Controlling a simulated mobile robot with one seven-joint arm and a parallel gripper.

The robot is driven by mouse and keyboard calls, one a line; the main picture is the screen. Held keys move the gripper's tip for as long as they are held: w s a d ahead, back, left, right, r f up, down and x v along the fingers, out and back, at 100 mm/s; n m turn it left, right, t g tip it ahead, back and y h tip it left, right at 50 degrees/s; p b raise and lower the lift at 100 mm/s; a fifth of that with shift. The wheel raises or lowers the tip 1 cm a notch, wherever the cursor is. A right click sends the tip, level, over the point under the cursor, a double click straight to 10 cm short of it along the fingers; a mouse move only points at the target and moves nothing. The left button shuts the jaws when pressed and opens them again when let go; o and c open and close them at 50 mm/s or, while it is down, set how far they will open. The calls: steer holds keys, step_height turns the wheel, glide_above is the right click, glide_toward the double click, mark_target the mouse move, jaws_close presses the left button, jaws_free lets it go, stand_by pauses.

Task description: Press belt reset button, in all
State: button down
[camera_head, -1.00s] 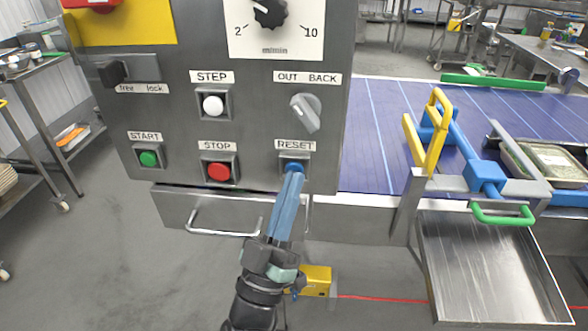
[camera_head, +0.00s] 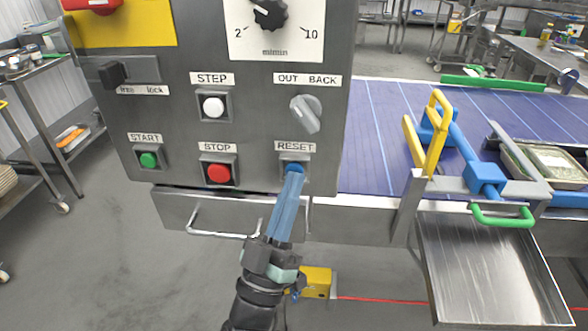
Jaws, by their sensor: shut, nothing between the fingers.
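The blue reset button (camera_head: 294,167) sits in a square frame under the RESET label, at the lower right of the grey control panel (camera_head: 255,130). My gripper (camera_head: 293,175) is shut and empty, with its blue fingers pointing up at the button. The fingertips overlap the lower part of the button in the view. I cannot tell whether they touch it or how far the button is pushed in.
The red STOP button (camera_head: 218,173) is left of the reset button, and the OUT/BACK knob (camera_head: 305,113) is above it. A drawer handle (camera_head: 222,234) sticks out below the panel. The blue belt (camera_head: 385,130) and a metal chute (camera_head: 490,265) lie to the right.

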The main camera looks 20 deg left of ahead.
steer(key=shift+s+d, duration=0.2)
steer(key=shift+s, duration=0.4)
steer(key=shift+s+p, duration=0.1)
steer(key=shift+p, duration=0.2)
steer(key=s+p, duration=0.1)
steer(key=s, duration=0.1)
steer(key=s+d+p, duration=0.1)
steer(key=s, duration=0.1)
steer(key=shift+s+d, duration=0.15)
steer(key=shift+s, duration=0.15)
stand_by(0.3)
